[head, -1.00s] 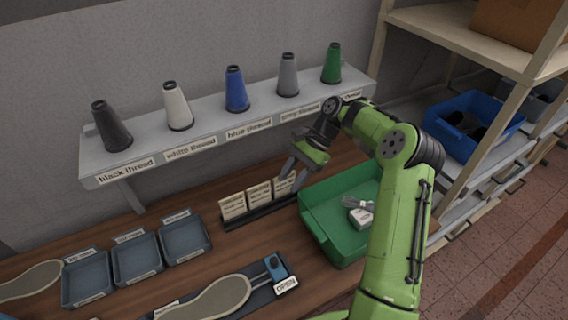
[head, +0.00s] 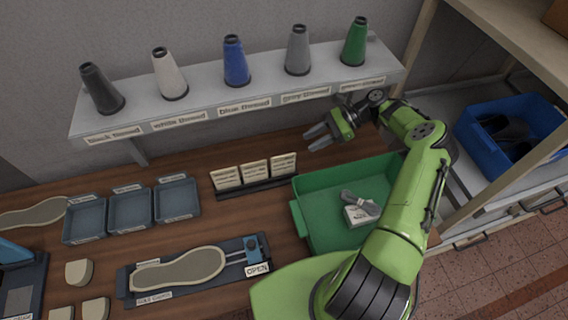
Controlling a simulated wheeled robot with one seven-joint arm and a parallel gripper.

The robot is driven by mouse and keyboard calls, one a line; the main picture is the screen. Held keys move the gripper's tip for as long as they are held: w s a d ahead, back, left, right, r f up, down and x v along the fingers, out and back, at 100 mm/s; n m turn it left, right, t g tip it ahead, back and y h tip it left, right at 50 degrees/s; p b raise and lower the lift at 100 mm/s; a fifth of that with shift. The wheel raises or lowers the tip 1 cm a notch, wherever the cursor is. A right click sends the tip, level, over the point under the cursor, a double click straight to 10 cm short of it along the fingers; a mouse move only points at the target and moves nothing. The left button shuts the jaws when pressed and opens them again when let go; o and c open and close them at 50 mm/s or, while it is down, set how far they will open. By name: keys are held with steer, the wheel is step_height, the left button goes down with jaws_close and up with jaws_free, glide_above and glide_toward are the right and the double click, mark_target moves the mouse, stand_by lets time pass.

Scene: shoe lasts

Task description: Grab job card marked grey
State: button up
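Several cream job cards (head: 226,177) stand upright side by side in a dark rack on the wooden bench, below the thread shelf. The nearest to my gripper is the right-hand card (head: 283,165). The print on the cards is too small to read, so I cannot tell which is marked grey. My gripper (head: 316,137) is above and to the right of the rack, fingers pointing left, apart and empty. It touches no card.
A green bin (head: 316,222) with a white box and a grey item stands right of the rack. A shelf (head: 203,119) of thread cones is behind. Blue-grey trays (head: 131,211) and a clamp board (head: 125,285) lie left and in front. A blue crate (head: 480,165) is right.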

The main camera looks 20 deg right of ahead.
mark_target(286, 155)
steer(key=x, duration=0.5)
steer(key=shift+w+a+f, duration=0.1)
steer(key=shift+a+f, duration=0.1)
steer(key=shift+f, duration=0.05)
steer(key=x, duration=0.6)
steer(key=shift+r, duration=0.1)
jaws_close()
